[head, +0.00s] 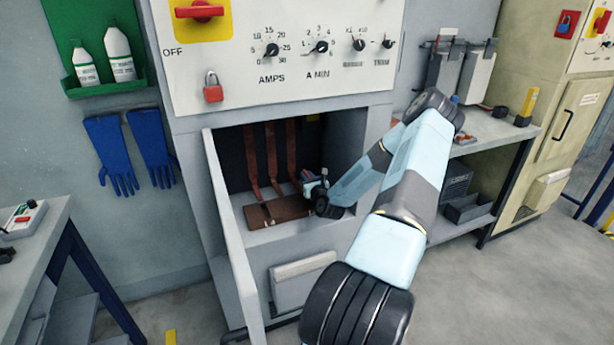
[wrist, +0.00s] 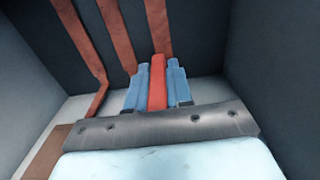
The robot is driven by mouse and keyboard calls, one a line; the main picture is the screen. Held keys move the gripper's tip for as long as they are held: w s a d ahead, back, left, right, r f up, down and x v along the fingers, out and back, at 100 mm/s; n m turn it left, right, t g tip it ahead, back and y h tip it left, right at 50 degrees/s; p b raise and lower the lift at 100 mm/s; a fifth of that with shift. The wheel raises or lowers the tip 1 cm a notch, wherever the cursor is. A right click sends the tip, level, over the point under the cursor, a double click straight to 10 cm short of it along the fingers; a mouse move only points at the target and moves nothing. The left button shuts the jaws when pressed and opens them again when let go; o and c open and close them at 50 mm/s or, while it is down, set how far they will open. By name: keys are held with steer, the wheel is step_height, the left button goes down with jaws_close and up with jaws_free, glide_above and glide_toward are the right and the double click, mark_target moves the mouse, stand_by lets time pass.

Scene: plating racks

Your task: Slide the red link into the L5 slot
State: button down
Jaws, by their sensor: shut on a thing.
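My gripper (head: 312,182) reaches into the open lower compartment of the grey cabinet, near its right side. In the wrist view its two blue fingers are shut on the red link (wrist: 157,88), which stands between them and points away from the camera. Three reddish-brown straps (head: 271,155) hang down the dark back wall of the compartment. In the wrist view the right strap (wrist: 156,30) runs down behind the far end of the red link. I cannot tell whether they touch. No L5 label is readable, so I cannot pick out that slot.
A brown board (head: 277,212) lies on the compartment floor, left of my gripper. The open compartment door (head: 225,225) stands at the left. Side walls close in on both sides. A red padlock (head: 213,92) hangs on the panel above. A bench (head: 490,130) stands at the right.

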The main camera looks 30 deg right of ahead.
steer(key=shift+f, duration=2.75)
steer(key=c, duration=0.9)
jaws_free()
steer(key=shift+c, duration=0.2)
steer(key=s+a, duration=0.1)
steer(key=s, duration=0.8)
steer(key=s+a, duration=0.1)
steer(key=s, duration=0.3)
steer(key=shift+s+a, duration=0.25)
steer(key=shift+a, duration=0.1)
